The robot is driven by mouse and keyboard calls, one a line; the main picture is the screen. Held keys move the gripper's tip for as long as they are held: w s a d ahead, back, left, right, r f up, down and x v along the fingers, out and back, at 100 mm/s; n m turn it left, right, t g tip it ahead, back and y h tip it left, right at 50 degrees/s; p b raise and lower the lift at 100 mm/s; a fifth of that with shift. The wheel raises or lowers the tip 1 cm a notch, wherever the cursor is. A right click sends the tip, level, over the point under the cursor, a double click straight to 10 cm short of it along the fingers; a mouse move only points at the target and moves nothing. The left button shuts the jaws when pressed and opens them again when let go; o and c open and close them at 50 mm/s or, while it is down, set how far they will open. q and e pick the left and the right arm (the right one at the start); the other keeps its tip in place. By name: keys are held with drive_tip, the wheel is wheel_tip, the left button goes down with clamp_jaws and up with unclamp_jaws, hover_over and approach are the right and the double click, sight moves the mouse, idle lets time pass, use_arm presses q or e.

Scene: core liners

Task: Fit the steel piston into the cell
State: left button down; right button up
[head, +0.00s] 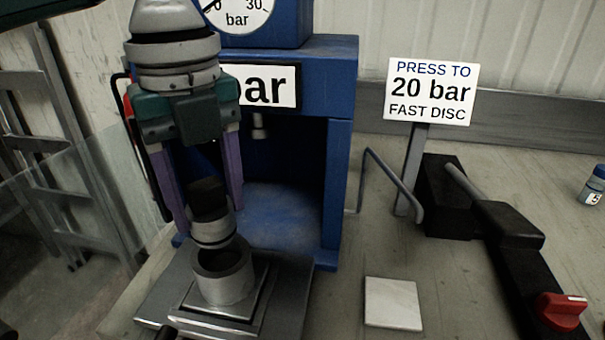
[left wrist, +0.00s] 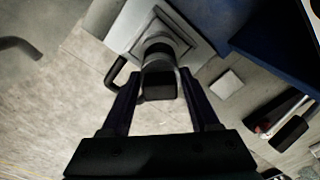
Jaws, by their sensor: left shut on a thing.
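The steel piston (head: 212,228), a short steel cylinder with a dark upper part, is held between the purple fingers of my left gripper (head: 211,222). In the left wrist view the piston (left wrist: 158,85) sits between the fingers. The cell (head: 224,283) is an open steel cup on a stepped metal plate. The piston's lower end overlaps the back of the cell's rim in the head view, and the dark opening shows in front of it. I cannot tell whether they touch. In the left wrist view the cell is mostly hidden behind the piston. My right gripper is not in view.
A blue press (head: 340,180) with a gauge stands right behind the cell. The metal plate (head: 285,300) bears the cell. A white tile (head: 392,303), a sign (head: 431,91) and a black lever device (head: 510,228) are to the right. Some bench between is clear.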

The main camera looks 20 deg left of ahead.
sight(216, 238)
use_arm(q)
wheel_tip(216, 238, down, 5)
drive_tip(key=shift+f, duration=0.2)
drive_tip(key=shift+f, duration=0.25)
